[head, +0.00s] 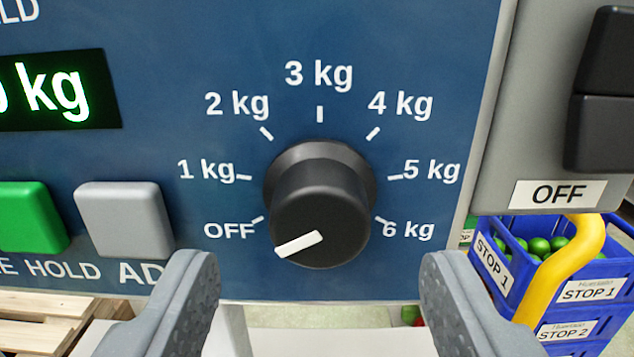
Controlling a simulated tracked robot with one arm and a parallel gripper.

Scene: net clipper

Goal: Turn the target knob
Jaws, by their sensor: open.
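The black round knob (325,195) sits on a blue panel (400,40) in the middle of the head view. Its white pointer (299,244) points down-left, near the OFF mark. Labels from OFF through 1 kg to 6 kg run around it in an arc. My gripper (325,280) is open, with one grey finger low on each side of the knob. The fingers appear apart from the knob, and nothing is between them.
A green button (30,217) and a grey button (124,218) are left of the knob, below a lit display (60,92). A black switch (603,130) is at right. Blue crates (500,275), a yellow tube (566,270) and a wooden pallet (40,318) lie beyond the panel.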

